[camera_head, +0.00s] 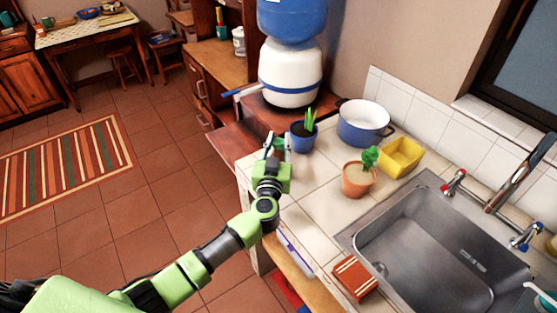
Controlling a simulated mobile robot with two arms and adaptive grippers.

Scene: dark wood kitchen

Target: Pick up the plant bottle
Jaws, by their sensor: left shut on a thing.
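My left gripper (278,145) is above the front left corner of the tiled counter. It is shut on a small green thing (279,142), mostly hidden by the fingers; I cannot tell for certain if this is the plant bottle. Just right of the gripper, a blue pot with a spiky green plant (303,136) stands upright on the counter. A terracotta pot with a green plant (357,179) stands nearer the sink. My right gripper is not in view.
A blue and white pot (363,127) and a yellow container (401,157) stand towards the wall. A large water dispenser (290,75) is behind the gripper. The sink (440,255) is at the right, with a red box (354,278) near its front edge.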

